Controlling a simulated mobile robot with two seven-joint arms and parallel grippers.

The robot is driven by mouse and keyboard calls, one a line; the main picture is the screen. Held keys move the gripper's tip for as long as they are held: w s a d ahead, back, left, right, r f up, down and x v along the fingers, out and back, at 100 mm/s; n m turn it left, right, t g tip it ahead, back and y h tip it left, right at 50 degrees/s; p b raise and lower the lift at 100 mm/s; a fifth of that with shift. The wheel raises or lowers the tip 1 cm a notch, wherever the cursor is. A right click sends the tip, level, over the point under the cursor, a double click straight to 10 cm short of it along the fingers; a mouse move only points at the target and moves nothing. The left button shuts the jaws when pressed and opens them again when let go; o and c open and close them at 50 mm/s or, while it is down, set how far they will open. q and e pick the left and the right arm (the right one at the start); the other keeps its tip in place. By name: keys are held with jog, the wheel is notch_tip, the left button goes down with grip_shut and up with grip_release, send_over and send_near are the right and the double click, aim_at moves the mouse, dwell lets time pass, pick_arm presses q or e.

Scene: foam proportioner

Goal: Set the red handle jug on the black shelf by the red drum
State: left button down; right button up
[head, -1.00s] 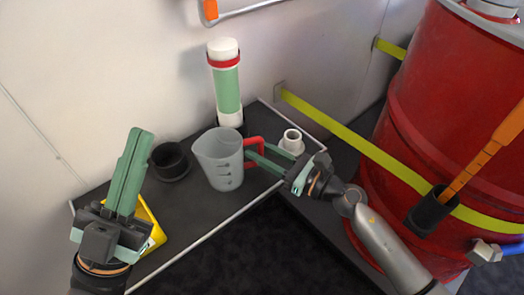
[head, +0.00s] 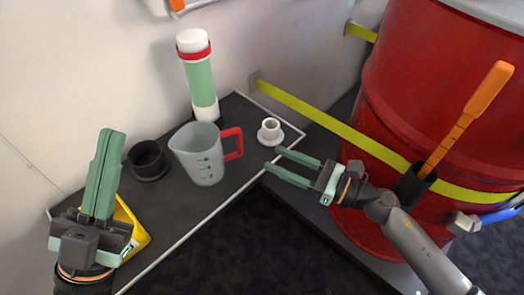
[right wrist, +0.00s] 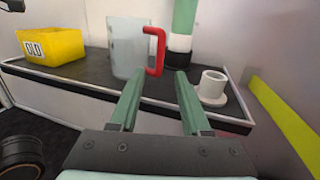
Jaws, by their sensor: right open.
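The grey translucent jug with a red handle (head: 203,160) stands upright on the white-edged black shelf (head: 190,212), its handle toward the right. It also shows in the right wrist view (right wrist: 127,48), beyond my fingertips. My right gripper (head: 273,158) is open and empty, apart from the jug, to the right of its handle; its fingers also show in the right wrist view (right wrist: 158,78). My left gripper (head: 108,132) points up at the left, its fingers together with nothing seen between them. The red drum (head: 440,95) stands at the right.
A white flanged fitting (head: 270,130) sits right of the jug, a black cup (head: 147,158) left of it. A green and white cylinder (head: 199,80) stands behind. A yellow bin (head: 138,235) is partly behind my left gripper. A yellow strap (head: 330,128) runs to the drum.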

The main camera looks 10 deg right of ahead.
jog(key=s+r+m+t, duration=0.5)
jog(key=r+m, duration=0.5)
jog(key=m, duration=0.7)
jog(key=s+r+m+t+y, duration=0.1)
jog(key=s+r+m+t, duration=0.4)
jog(key=r+m, duration=0.6)
jog(key=s+m, duration=0.1)
jog(key=m, duration=0.5)
jog(key=shift+s+d+r+m, duration=0.3)
jog(key=shift+d, duration=0.1)
